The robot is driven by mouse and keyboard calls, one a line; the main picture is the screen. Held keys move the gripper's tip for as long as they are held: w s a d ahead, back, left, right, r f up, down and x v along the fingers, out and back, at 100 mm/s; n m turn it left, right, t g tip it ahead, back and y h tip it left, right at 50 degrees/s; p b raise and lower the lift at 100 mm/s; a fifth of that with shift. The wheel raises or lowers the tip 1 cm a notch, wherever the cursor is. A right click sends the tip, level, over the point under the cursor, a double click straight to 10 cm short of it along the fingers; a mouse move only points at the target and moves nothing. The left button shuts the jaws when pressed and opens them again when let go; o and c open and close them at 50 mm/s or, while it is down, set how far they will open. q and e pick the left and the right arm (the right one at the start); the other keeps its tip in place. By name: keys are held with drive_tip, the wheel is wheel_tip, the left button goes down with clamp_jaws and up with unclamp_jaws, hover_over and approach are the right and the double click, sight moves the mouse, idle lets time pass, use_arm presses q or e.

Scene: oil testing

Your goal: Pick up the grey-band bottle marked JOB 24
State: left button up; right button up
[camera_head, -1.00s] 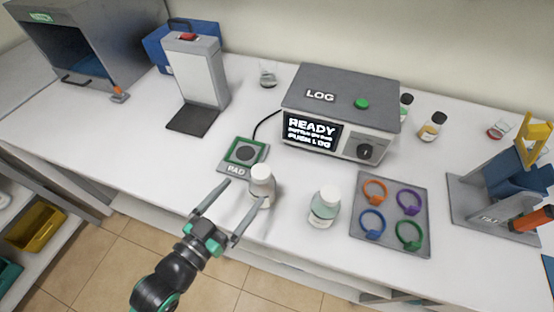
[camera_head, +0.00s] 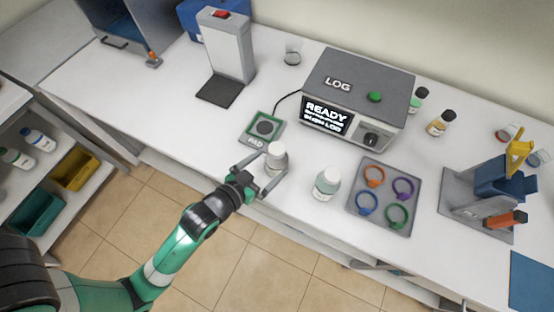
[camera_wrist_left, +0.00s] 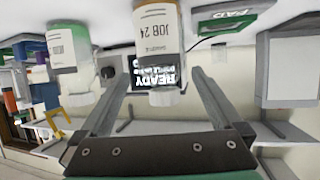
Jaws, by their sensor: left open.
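The bottle marked JOB 24 (camera_wrist_left: 162,50) is white-capped and stands upright on the bench near its front edge; it also shows in the head view (camera_head: 276,160). Its label reads JOB 24 in the left wrist view, where the picture is upside down. My left gripper (camera_head: 274,162) is open, with one finger on each side of this bottle; the fingers also show in the wrist view (camera_wrist_left: 160,78). I see no clear grip on it. My right gripper is not in view.
Behind are the PAD (camera_head: 264,128) and the LOG box (camera_head: 358,85), reading READY. A ring tray (camera_head: 382,198) lies farther right.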

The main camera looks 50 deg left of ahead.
use_arm(q)
drive_tip(key=x, duration=0.5)
drive_tip(key=shift+a+f, duration=0.15)
drive_tip(key=shift+f, duration=0.15)
drive_tip(key=shift+r, duration=0.1)
clamp_jaws()
